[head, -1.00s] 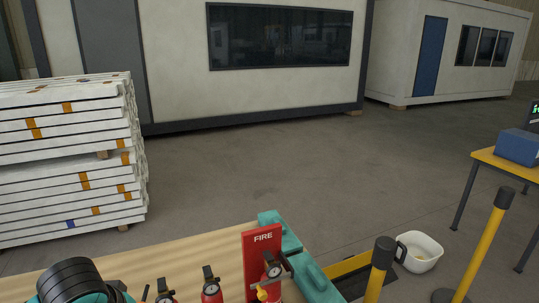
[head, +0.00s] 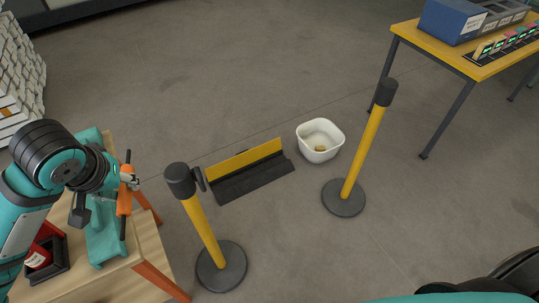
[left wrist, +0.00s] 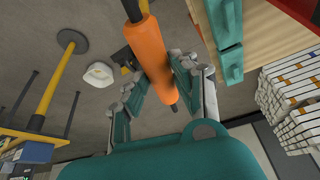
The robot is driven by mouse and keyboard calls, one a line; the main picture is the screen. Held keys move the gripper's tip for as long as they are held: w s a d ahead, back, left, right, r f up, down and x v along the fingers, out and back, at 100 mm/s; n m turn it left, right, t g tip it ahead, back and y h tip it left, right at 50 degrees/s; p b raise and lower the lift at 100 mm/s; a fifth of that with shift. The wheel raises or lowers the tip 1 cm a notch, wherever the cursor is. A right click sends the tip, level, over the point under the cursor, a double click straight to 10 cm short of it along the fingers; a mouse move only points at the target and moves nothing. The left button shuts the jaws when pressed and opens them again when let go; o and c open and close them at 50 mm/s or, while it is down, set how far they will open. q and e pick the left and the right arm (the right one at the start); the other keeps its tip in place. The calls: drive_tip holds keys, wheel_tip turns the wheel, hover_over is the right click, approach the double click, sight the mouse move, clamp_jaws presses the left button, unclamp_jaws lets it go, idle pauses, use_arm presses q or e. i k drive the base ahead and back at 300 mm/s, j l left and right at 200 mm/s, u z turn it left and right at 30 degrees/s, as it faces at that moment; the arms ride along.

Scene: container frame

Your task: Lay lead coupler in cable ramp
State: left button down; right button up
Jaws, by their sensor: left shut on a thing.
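The orange lead coupler (head: 124,197) has a black lead at each end. My left gripper (head: 130,180) is shut on it and holds it by the workbench's right edge. In the left wrist view the coupler (left wrist: 148,48) lies between the fingers of my left gripper (left wrist: 155,78). The cable ramp (head: 252,182) lies on the floor between two posts, to the right of the gripper and apart from the coupler. Its black base shows, with a yellow flap standing up along the far side. In the left wrist view the coupler mostly hides the ramp. My right gripper is out of view.
A yellow post (head: 206,232) stands between the workbench (head: 150,250) and the ramp's near side. Another post (head: 363,155) stands right of the ramp. A white tub (head: 320,137) sits by the ramp's right end. A yellow table (head: 470,62) is at upper right. Floor in front of the ramp is clear.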

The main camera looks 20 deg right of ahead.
sight(251, 173)
drive_tip(key=i+l, duration=0.2)
drive_tip(key=l, duration=0.2)
drive_tip(key=i+l, duration=0.2)
drive_tip(key=l, duration=0.15)
drive_tip(key=i+l, duration=0.2)
drive_tip(key=l, duration=0.2)
drive_tip(key=i+l, duration=0.2)
drive_tip(key=l, duration=0.2)
drive_tip(key=i+l, duration=0.1)
drive_tip(key=i, duration=1.3)
drive_tip(key=i+j, duration=0.15)
drive_tip(key=i, duration=0.2)
